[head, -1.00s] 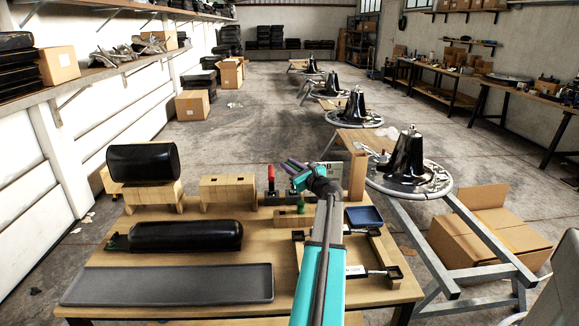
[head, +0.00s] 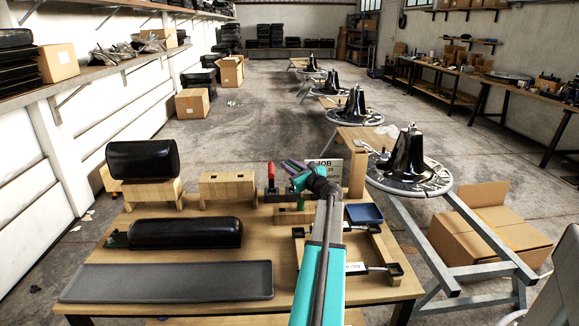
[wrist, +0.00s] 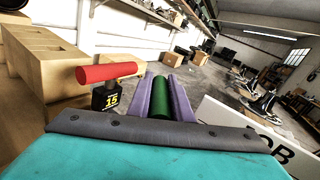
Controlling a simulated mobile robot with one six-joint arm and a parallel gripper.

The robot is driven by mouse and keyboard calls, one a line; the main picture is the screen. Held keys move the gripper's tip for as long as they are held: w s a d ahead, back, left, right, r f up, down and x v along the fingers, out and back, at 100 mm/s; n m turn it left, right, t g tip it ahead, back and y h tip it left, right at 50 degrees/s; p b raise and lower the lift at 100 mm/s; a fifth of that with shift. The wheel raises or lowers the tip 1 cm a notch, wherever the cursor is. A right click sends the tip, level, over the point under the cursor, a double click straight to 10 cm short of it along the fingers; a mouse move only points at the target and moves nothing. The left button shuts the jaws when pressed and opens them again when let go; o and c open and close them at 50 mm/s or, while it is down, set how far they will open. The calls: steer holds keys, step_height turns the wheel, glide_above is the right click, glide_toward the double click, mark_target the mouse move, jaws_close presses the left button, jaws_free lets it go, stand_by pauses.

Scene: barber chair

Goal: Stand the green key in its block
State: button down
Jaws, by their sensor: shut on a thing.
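My gripper (wrist: 161,80) has two purple fingers shut on the green key (wrist: 162,103), which shows as a dark green cylinder between them. In the head view my gripper (head: 291,167) is held above the back of the table, and the key is too small to make out there. Below it sits a small wooden block (head: 290,216) with a green patch at its top; I cannot tell for sure that it is the key's block.
A wooden stand (head: 228,189) and a black roll on another stand (head: 143,160) are at the left. A second black roll (head: 186,233) and a grey tray (head: 166,282) lie in front. A JOB sign (head: 325,168) and a blue tray (head: 364,214) are right of my gripper.

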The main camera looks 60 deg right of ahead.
stand_by(0.3)
steer(key=c, duration=1.5)
jaws_free()
steer(key=shift+c, duration=0.2)
steer(key=shift+s, duration=0.1)
steer(key=v, duration=1.3)
steer(key=shift+s+a+p, duration=0.2)
steer(key=shift+s+p, duration=0.1)
